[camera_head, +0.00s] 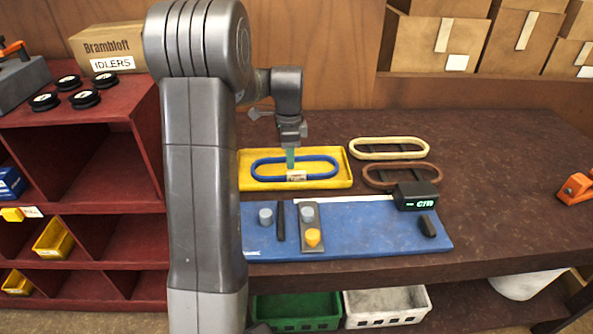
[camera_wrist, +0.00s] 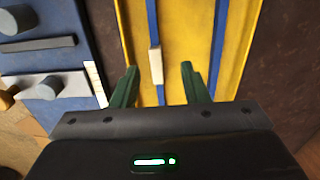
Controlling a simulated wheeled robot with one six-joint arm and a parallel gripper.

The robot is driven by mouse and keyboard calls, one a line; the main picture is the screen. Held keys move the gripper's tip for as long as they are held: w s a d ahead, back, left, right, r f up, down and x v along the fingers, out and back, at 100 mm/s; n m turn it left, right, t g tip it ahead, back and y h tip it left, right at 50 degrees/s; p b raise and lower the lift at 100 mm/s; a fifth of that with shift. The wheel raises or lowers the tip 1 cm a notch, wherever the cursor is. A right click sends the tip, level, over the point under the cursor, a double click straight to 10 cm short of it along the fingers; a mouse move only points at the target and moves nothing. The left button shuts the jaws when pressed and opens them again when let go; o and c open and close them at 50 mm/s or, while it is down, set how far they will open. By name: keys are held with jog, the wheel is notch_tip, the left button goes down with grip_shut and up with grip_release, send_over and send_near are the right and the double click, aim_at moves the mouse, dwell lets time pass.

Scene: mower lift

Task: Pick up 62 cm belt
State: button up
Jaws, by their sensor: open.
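A blue belt (camera_head: 268,161) lies as a long loop in a yellow tray (camera_head: 344,183) on the bench. A small pale tag (camera_head: 297,175) sits on its near strand; its print is too small to read. A cream belt (camera_head: 390,141) and a brown belt (camera_head: 375,177) lie to the right on dark holders. I cannot tell from any marking which is 62 cm. My gripper (camera_head: 291,160) points down over the tray. In the wrist view my gripper (camera_wrist: 159,76) is open and empty, with the tagged strand of the blue belt (camera_wrist: 152,22) between its green fingertips.
A blue board (camera_head: 375,235) with grey pegs, an orange knob (camera_head: 313,237) and a small black display (camera_head: 417,197) lies just in front of the tray. Red shelving (camera_head: 90,131) stands left. An orange tool (camera_head: 577,188) lies far right.

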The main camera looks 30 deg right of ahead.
aim_at(291, 172)
jog(key=shift+s+f, duration=0.15)
jog(key=shift+f, duration=1.4)
jog(key=shift+s+f, duration=0.15)
jog(key=shift+f, duration=1.4)
grip_shut()
